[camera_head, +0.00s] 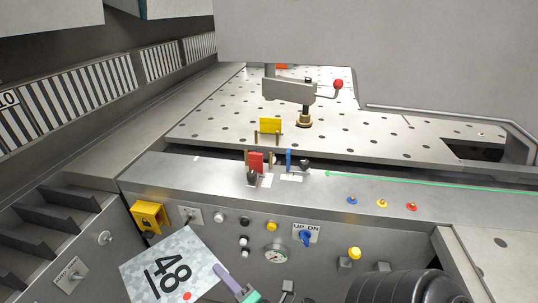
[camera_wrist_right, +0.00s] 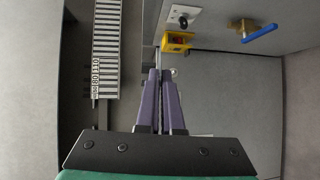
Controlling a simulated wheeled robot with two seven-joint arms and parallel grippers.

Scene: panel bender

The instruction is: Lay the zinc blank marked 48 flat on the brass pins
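The zinc blank marked 48 (camera_head: 158,262) is a mottled grey square sheet with a red dot, at the lower left of the head view, tilted in front of the machine's panel. My right gripper (camera_head: 226,276) has a purple finger over its right edge. In the right wrist view the purple fingers (camera_wrist_right: 160,88) are closed together, with a thin pale edge between them, seen edge-on. Short brass-coloured pins (camera_head: 256,138) stand by a yellow block (camera_head: 270,125) on the machine bed, apart from the blank. My left gripper is not in view.
A red block (camera_head: 256,162) and a blue upright piece (camera_head: 289,160) stand at the bed's front edge. A clamp with a red knob (camera_head: 338,84) stands behind. The perforated bed (camera_head: 215,128) is largely clear. A yellow lock box (camera_head: 149,216) juts from the front panel.

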